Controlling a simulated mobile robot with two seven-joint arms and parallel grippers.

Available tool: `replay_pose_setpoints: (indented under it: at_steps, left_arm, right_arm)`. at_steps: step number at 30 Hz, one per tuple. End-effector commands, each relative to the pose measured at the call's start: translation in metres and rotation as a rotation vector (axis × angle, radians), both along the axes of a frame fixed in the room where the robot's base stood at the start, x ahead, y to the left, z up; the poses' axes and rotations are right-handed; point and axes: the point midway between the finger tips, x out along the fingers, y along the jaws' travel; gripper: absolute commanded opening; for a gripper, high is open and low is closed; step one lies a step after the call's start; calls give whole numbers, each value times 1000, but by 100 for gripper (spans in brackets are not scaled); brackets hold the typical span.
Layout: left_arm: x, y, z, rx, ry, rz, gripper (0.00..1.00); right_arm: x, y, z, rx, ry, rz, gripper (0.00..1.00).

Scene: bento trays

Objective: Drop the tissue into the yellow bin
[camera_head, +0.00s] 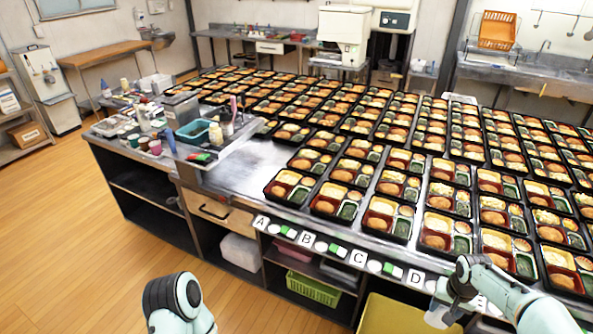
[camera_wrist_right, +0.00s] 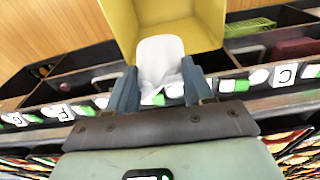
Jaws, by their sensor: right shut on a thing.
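The yellow bin (camera_head: 392,315) stands on the floor side of the counter, at the bottom of the head view and partly cut off. It also shows at the top of the right wrist view (camera_wrist_right: 209,22). My right gripper (camera_head: 450,303) is shut on the white tissue (camera_head: 441,317). In the right wrist view the tissue (camera_wrist_right: 160,58) sits between the two fingers (camera_wrist_right: 160,84) and overlaps the bin's opening in the picture. Its height above the bin is hard to tell. My left arm shows at the bottom left, but its gripper is outside the view.
A long steel counter (camera_head: 247,167) holds many filled bento trays. Its front edge carries letter labels and runs close to my right gripper. A green basket (camera_head: 314,289) and a white bundle (camera_head: 240,251) sit on the shelves below. The wooden floor (camera_head: 60,230) at left is clear.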

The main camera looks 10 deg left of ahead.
Motion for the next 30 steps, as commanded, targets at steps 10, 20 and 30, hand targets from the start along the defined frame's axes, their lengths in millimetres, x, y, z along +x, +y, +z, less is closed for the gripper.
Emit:
replay_pose_setpoints:
  at_steps: [10,20,30]
  left_arm:
    - [-12,0,-12,0,14,1,43]
    - [-23,0,-26,0,27,0,43]
    - [-23,0,-25,0,26,0,43]
  right_arm:
    - [0,-3,-29,1,4,-6,18]
    - [1,-2,-60,1,1,-6,18]
    - [2,-2,-59,0,-1,-6,74]
